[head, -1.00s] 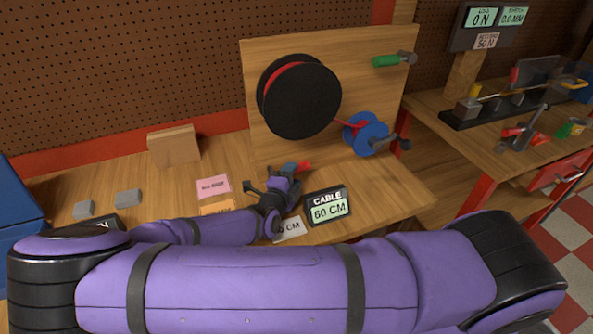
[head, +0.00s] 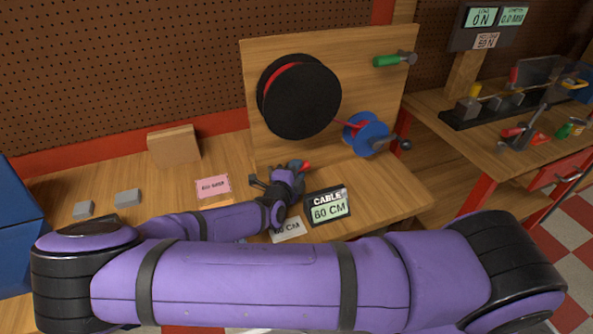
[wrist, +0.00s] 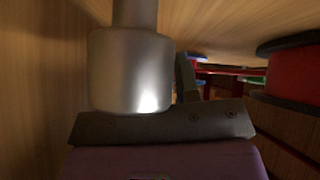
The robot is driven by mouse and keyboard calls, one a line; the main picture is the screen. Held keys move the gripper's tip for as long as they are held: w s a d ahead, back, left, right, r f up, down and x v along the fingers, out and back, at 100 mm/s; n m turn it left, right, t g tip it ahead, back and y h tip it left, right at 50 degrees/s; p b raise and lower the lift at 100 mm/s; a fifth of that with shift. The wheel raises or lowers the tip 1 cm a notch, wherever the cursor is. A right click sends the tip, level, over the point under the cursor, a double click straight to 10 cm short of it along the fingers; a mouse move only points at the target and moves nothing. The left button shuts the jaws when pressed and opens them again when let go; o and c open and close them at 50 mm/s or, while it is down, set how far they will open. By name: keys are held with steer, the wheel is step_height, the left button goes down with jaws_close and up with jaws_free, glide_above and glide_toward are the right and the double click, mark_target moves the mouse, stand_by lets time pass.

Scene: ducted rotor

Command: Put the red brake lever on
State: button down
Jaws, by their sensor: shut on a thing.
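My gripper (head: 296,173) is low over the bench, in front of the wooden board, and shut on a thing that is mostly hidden. A small red part, likely of the red brake lever (head: 306,166), shows just past its fingertips. In the wrist view a grey metal cylinder (wrist: 130,75) with a narrower shaft above stands close against the dark finger plate (wrist: 165,125). The board (head: 325,50) carries a large black reel (head: 310,105) with red cable and a blue spool (head: 370,142) with a dark knob. Whether the held thing touches the bench cannot be told.
A "CABLE 60 CM" display (head: 329,206) stands close right of my gripper. A pink card (head: 213,187), a wooden block (head: 174,146) and two grey blocks (head: 128,197) are to the left. A second bench (head: 500,165) is at right.

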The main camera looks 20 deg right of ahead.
steer(key=shift+a+r+n+t+h, duration=0.25)
steer(key=shift+r+n+t+h, duration=0.15)
steer(key=shift+r+n+t, duration=0.4)
steer(key=shift+a+r+n+t+h, duration=0.2)
steer(key=shift+r+n+t+h, duration=0.25)
steer(key=shift+n, duration=0.55)
steer(key=c, duration=0.8)
jaws_free()
steer(key=shift+c, duration=0.2)
steer(key=shift+a, duration=0.1)
steer(key=v, duration=0.5)
steer(key=r+v, duration=0.1)
steer(key=v, duration=0.5)
steer(key=r+v, duration=0.1)
steer(key=v, duration=0.4)
steer(key=shift+s+a+r, duration=0.15)
steer(key=shift+s+a, duration=0.2)
steer(key=shift+s, duration=0.2)
